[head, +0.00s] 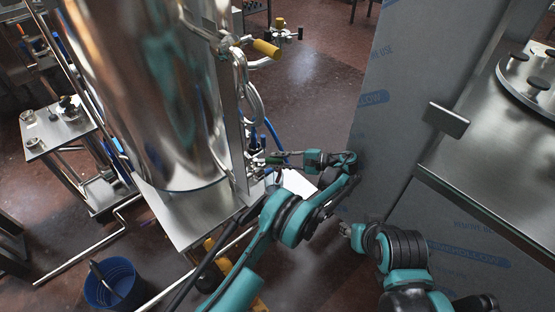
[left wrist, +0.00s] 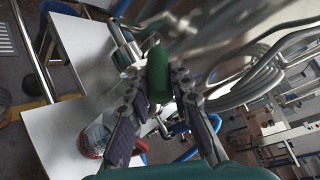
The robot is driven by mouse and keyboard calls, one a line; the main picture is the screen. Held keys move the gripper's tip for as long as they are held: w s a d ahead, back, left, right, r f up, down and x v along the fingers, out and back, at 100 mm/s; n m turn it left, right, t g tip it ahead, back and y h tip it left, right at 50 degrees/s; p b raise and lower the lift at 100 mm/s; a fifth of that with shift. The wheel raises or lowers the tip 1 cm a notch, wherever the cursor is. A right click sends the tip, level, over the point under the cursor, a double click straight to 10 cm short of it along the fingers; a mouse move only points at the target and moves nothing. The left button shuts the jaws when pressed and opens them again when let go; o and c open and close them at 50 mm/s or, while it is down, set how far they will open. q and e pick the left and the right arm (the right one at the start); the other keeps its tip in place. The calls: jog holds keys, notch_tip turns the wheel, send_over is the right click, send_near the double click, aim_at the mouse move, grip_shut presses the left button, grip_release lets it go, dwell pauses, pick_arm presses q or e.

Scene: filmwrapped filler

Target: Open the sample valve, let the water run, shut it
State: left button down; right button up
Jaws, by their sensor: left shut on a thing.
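My left gripper (head: 278,158) reaches in from the right to the small sample valve at the lower right side of the steel tank (head: 140,80). In the left wrist view the valve's green handle (left wrist: 158,75) lies between the two dark, padded fingers of my left gripper (left wrist: 158,82), which are shut on it. The steel valve body (left wrist: 125,45) shows just beyond the handle. I cannot make out running water. My right gripper (head: 345,229) is lower right, away from the valve, beside the wrapped panel; its finger gap is too small to tell.
A wrapped panel (head: 400,95) and steel counter (head: 490,185) stand at right. A yellow-handled valve (head: 266,48) sits above, with coiled hose (head: 252,100) below it. A blue bucket (head: 116,284) stands at lower left. A clear item with red rings (left wrist: 95,138) shows in the left wrist view.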

pick_arm(q)
jog(key=c, duration=1.3)
grip_release()
jog(key=shift+c, duration=0.2)
